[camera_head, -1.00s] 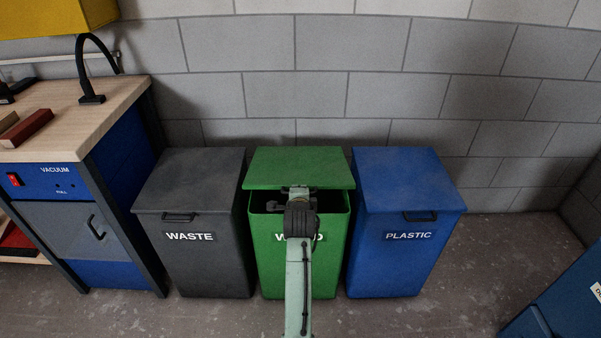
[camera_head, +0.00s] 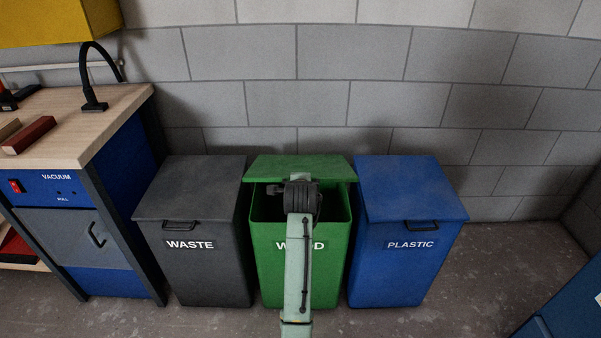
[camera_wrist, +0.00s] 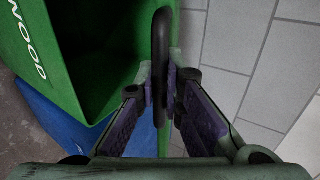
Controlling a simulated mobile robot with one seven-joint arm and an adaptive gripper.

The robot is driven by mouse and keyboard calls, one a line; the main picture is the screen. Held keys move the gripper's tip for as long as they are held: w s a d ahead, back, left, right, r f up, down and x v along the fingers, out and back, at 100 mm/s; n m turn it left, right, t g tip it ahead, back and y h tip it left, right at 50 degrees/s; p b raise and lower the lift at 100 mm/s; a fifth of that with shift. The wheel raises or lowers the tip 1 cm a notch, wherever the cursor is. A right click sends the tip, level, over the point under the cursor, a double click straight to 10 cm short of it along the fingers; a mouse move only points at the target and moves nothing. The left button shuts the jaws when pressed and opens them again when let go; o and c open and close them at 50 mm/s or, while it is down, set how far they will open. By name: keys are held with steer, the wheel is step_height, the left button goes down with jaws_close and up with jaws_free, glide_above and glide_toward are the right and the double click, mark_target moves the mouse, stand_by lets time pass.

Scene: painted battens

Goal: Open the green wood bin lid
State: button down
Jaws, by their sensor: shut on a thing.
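The green wood bin (camera_head: 270,270) stands between two other bins, with its white label partly behind my arm. Its green lid (camera_head: 265,167) is partly raised, and the dark inside of the bin shows below the lid's front edge. In the wrist view the lid (camera_wrist: 164,140) is seen nearly edge-on, beside the open mouth of the bin. My gripper (camera_wrist: 165,90) is shut on the black lid handle (camera_wrist: 162,40), one finger on each side of it. In the head view my wrist hides the handle and fingertips.
The grey waste bin (camera_head: 205,270) stands close on the left and the blue plastic bin (camera_head: 395,270) close on the right, both lids closed. A block wall (camera_head: 320,105) is behind. A workbench (camera_head: 80,130) stands at the left and a blue cabinet (camera_head: 565,300) at the lower right.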

steer(key=shift+g, duration=0.7)
steer(key=shift+w+r, duration=0.55)
steer(key=shift+r, duration=0.5)
steer(key=shift+w+r, duration=0.6)
steer(key=shift+r, duration=0.45)
steer(key=shift+w+r, duration=0.55)
steer(key=shift+r, duration=0.5)
steer(key=shift+w+r, duration=0.15)
steer(key=shift+r, duration=0.05)
steer(key=w+r+g, duration=0.1)
steer(key=w+r, duration=0.4)
steer(key=shift+r+g, duration=0.3)
steer(key=shift+r, duration=0.05)
steer(key=w+r+g, duration=0.1)
steer(key=w+r, duration=0.4)
steer(key=w, duration=0.1)
steer(key=shift+g, duration=0.3)
